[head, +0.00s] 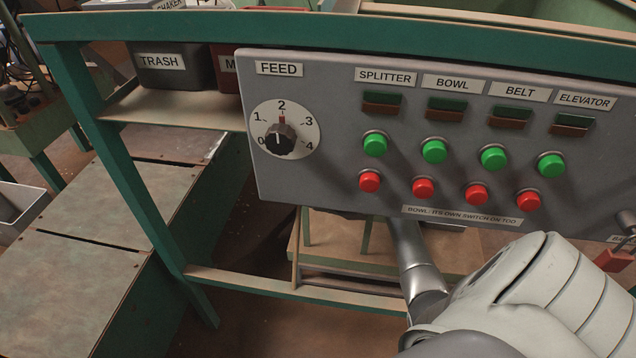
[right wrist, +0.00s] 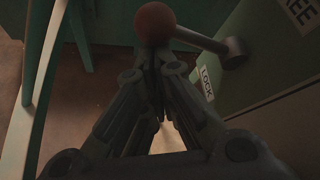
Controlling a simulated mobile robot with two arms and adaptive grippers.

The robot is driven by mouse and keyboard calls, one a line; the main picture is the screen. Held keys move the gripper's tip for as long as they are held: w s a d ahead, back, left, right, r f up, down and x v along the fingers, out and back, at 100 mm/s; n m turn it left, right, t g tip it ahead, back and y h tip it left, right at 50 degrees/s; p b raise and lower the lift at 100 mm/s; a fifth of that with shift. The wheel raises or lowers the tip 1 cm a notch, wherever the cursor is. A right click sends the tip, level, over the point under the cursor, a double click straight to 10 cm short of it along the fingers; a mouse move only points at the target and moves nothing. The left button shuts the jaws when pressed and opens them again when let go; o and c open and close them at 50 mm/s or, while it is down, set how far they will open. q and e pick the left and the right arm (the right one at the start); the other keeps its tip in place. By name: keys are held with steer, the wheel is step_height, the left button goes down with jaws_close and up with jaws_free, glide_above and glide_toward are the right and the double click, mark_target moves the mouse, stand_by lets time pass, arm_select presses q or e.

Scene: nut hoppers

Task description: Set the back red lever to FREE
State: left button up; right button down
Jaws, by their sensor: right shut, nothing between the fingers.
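In the right wrist view a lever with a round red knob (right wrist: 154,23) sticks out on a rod from a pivot (right wrist: 234,50) on a green panel (right wrist: 255,75). A LOCK label (right wrist: 207,83) is below the pivot and a FREE label (right wrist: 301,15) is at the upper right. I cannot tell which label the lever is set to. My right gripper (right wrist: 154,55) is shut and empty, its fingertips just below the knob; whether they touch it is unclear. In the head view that gripper is hidden behind the control panel. My left gripper is not in view.
The grey control panel (head: 330,170) with a FEED dial (head: 281,140) and green and red buttons stands in front of me. A TRASH bin (head: 172,70) sits on a shelf at the left. A green post (right wrist: 68,35) is left of my gripper in the right wrist view.

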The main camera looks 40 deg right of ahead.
stand_by(0.5)
steer(key=s+d, duration=0.6)
steer(key=s, duration=0.5)
steer(key=shift+s+r, duration=0.3)
